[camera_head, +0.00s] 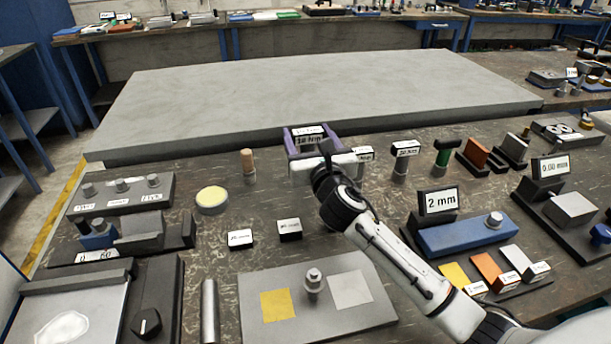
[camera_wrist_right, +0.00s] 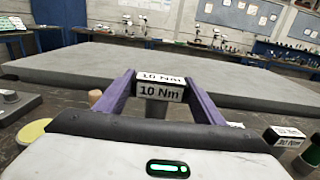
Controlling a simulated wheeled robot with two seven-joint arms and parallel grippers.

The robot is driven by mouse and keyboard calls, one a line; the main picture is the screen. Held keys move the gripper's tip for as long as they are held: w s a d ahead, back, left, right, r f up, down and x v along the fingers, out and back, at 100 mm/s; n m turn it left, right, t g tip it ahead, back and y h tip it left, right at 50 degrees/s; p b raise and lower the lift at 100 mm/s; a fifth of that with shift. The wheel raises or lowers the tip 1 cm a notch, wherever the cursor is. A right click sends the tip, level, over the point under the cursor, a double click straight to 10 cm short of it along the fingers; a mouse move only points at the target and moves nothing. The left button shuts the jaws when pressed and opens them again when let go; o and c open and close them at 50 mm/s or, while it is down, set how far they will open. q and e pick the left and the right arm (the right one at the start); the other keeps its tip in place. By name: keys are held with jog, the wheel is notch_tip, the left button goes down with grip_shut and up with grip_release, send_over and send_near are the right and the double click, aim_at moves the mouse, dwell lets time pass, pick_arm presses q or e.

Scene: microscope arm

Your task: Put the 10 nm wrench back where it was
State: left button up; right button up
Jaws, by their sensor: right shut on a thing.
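The 10 Nm wrench (camera_wrist_right: 161,90) has a white-labelled dark head on a short grey shaft, and it stands upright between the purple fingers of my right gripper (camera_wrist_right: 160,96). In the head view its labelled head (camera_head: 309,131) shows between the fingers of the right gripper (camera_head: 306,138), in front of the big grey slab. The gripper is shut on the wrench. My right wrist hides its lower end in the head view, so I cannot tell if it touches the bench. My left gripper is not in view.
To the right stand a labelled piece (camera_head: 363,154) and another (camera_head: 405,149), with a green-and-black tool (camera_head: 446,150) beyond. A wooden peg (camera_head: 248,164) and a yellow disc (camera_head: 212,199) are at left. The grey slab (camera_head: 300,95) lies behind.

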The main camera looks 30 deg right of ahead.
jog(key=shift+f+b, duration=1)
jog(key=shift+f, duration=2.35)
jog(key=shift+f, duration=0.2)
jog(key=o, duration=1.4)
jog(key=shift+s, duration=0.1)
jog(key=v, duration=1.2)
jog(key=shift+a, duration=0.1)
